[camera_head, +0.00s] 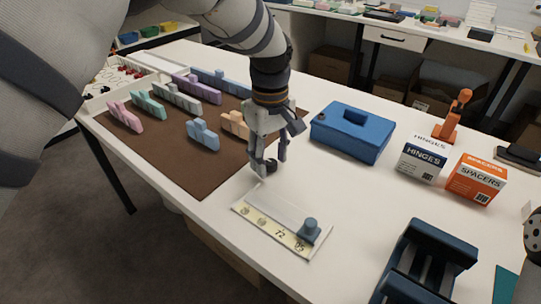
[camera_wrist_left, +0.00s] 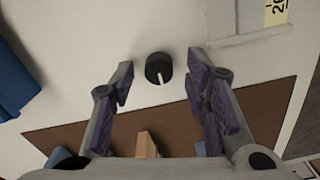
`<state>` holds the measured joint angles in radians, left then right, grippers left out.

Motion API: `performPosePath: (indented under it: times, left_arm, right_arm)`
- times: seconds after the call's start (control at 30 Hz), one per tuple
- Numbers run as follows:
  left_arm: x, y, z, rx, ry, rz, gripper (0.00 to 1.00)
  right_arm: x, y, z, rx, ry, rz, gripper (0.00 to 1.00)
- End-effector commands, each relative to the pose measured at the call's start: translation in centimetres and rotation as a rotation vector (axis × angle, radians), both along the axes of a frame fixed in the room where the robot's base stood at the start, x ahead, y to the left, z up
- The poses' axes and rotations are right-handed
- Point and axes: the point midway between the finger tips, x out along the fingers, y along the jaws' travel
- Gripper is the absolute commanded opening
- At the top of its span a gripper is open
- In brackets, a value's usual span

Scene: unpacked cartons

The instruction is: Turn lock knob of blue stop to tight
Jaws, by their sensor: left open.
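A small blue stop (camera_head: 309,230) sits at the near right end of a pale scale plate (camera_head: 262,232) marked with numbers and round symbols. No separate lock knob can be made out on it at this size. My left gripper (camera_head: 271,168) points down, open, above the white table behind the plate, apart from the blue stop. In the left wrist view, a round black knob (camera_wrist_left: 158,68) with a white pointer line shows between the spread fingers (camera_wrist_left: 161,88), apart from both. Part of the scale plate (camera_wrist_left: 250,28) shows at the top right there; the blue stop does not.
A brown mat (camera_head: 170,166) with several coloured blocks lies left. A blue toolbox (camera_head: 349,133), a hinges box (camera_head: 424,160) and a spacers box (camera_head: 476,179) stand right. A dark blue vise-like fixture (camera_head: 418,266) stands at the near right.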

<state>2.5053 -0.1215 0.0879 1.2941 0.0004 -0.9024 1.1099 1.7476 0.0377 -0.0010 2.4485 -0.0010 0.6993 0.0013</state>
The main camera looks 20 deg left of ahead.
Motion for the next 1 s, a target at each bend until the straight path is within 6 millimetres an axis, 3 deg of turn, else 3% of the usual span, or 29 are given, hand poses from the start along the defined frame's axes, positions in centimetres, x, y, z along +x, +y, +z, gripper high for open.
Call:
performPosePath:
  times: [0.23,0.4,0.43,0.77,1.0]
  left_arm:
    - [0.01,0.0,-0.06,-0.001,-0.001,0.0,0.4]
    - [0.01,0.01,-0.05,-0.001,-0.001,0.0,0.02]
    - [0.01,0.01,-0.05,-0.001,-0.001,0.0,0.0]
    - [0.01,0.0,0.02,0.0,-0.001,-0.032,0.0]
    - [0.04,-0.04,0.11,0.0,-0.001,-0.17,0.0]
  right_arm:
    - [0.03,0.0,0.01,0.0,-0.001,0.0,0.4]
    - [0.03,0.0,0.01,0.0,-0.001,0.0,0.4]
    - [0.03,0.0,0.01,0.0,-0.001,0.0,0.4]
    - [0.15,0.01,0.14,0.0,-0.005,0.0,0.4]
    - [0.6,0.0,0.61,0.0,-0.02,0.0,0.4]
